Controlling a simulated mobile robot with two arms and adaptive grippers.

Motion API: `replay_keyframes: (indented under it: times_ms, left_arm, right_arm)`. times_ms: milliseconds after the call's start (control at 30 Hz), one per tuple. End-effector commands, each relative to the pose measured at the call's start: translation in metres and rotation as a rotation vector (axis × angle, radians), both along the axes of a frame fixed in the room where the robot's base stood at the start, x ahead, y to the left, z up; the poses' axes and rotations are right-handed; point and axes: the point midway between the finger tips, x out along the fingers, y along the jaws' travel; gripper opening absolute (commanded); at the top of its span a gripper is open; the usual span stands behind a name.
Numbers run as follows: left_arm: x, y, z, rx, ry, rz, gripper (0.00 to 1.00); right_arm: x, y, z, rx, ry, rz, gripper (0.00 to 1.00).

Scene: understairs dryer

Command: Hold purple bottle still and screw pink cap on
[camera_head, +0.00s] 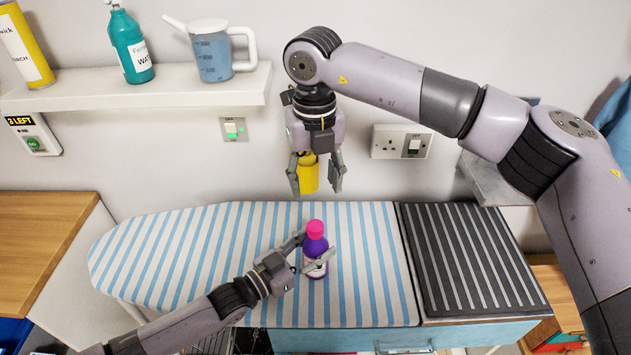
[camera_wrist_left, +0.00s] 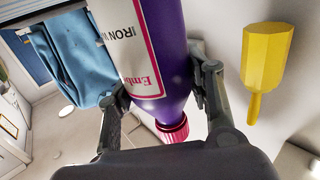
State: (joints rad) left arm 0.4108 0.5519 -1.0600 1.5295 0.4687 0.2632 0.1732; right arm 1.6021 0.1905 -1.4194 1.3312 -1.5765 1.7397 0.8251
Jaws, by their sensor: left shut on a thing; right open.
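The purple bottle (camera_head: 315,246) stands upright on the striped ironing board. Its pink cap (camera_head: 315,227) sits on top; I cannot tell how tightly. My left gripper (camera_head: 318,249) is shut around the bottle's upper body from the left, below the cap. The left wrist view shows the bottle (camera_wrist_left: 162,45) upside down between the two fingers, its pink cap (camera_wrist_left: 172,131) against the neck. My right gripper (camera_head: 316,187) is open, pointing down above and slightly behind the cap, apart from it. A yellow piece (camera_head: 308,175) shows between its fingers; whether they touch it is unclear.
The ironing board (camera_head: 180,250) is otherwise clear around the bottle. A dark ribbed mat (camera_head: 465,260) lies to the right. A shelf (camera_head: 130,95) on the wall holds a teal bottle (camera_head: 130,48) and a jug (camera_head: 212,55). The yellow piece (camera_wrist_left: 265,60) has a narrow stem.

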Motion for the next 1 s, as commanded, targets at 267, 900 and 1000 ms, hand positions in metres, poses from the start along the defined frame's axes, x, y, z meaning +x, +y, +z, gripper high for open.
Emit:
replay_keyframes:
  times_ms: [267, 900, 1000]
  left_arm:
    - [0.0, 0.001, -0.001, 0.003, 0.001, 0.001, 0.0]
    - [0.0, 0.001, -0.001, 0.002, 0.002, 0.001, 0.0]
    - [0.0, 0.001, -0.001, 0.002, 0.001, 0.001, 0.0]
  right_arm:
    - [0.001, 0.001, 0.018, 0.002, -0.003, 0.0, 0.51]
    - [0.0, 0.001, 0.09, 0.0, 0.0, 0.0, 0.51]
    - [0.0, 0.001, 0.09, 0.0, 0.0, 0.001, 0.51]
